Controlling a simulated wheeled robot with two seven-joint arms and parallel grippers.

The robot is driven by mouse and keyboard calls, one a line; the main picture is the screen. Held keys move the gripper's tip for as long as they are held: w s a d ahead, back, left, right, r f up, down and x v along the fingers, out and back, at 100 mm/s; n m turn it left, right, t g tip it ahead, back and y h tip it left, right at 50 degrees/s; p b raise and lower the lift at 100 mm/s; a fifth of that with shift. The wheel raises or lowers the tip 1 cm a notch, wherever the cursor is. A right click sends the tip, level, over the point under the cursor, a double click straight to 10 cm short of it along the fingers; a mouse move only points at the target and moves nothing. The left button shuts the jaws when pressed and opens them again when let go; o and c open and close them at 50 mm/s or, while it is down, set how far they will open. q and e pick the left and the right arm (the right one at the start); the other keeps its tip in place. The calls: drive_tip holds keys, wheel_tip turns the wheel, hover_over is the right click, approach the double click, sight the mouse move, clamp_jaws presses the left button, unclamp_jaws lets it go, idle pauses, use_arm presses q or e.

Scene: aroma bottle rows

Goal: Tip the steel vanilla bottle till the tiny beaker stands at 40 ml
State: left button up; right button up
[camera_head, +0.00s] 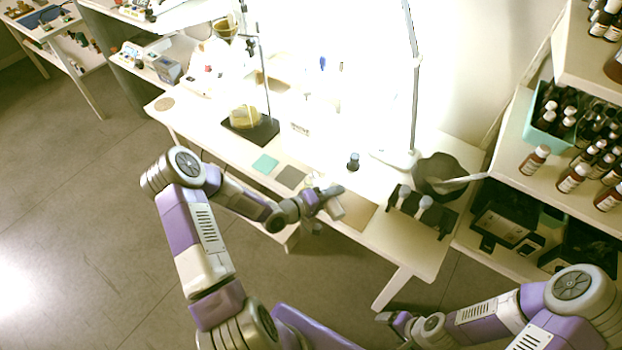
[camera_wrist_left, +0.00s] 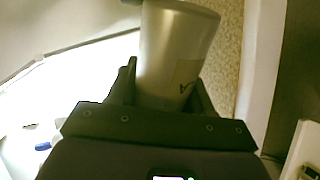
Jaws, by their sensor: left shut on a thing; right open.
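A steel bottle (camera_wrist_left: 178,50) is between the fingers of my left gripper (camera_wrist_left: 160,95) in the left wrist view, with part of a dark label mark showing. In the head view my left gripper (camera_head: 326,198) is shut on the bottle (camera_head: 335,208) near the front edge of the white table. The bottle looks tilted there, but its mouth is hard to make out. I cannot pick out the tiny beaker or its level with certainty; the table around the gripper is very bright. My right gripper (camera_head: 388,319) is open and empty, low in the view, away from the table.
A small dark bottle (camera_head: 353,162) stands behind my left gripper. Teal (camera_head: 264,165) and grey (camera_head: 291,177) squares lie left. Brown bottles (camera_head: 571,178) fill the right shelf.

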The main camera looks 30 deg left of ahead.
use_arm(q)
drive_tip(key=shift+d+f+m+b, duration=0.1)
drive_tip(key=shift+f+m+b, duration=0.55)
drive_tip(key=shift+b, duration=0.4)
drive_tip(key=shift+f+m+t+y+b, duration=0.35)
drive_tip(key=shift+m+y+b, duration=0.1)
drive_tip(key=shift+b, duration=0.15)
drive_tip(key=shift+r, duration=0.15)
drive_tip(key=shift+w+a+r+m+t+y+b, duration=0.15)
drive_tip(key=shift+a+r+m+t+y+b, duration=0.15)
drive_tip(key=shift+r+m+b, duration=0.35)
drive_tip(key=m, duration=0.1)
drive_tip(key=r+m+b, duration=0.1)
drive_tip(key=a+m, duration=0.1)
drive_tip(key=shift+w+r+t+y, duration=0.2)
drive_tip(key=shift+w+t+y, duration=0.05)
drive_tip(key=shift+t, duration=0.1)
drive_tip(key=shift+r, duration=0.2)
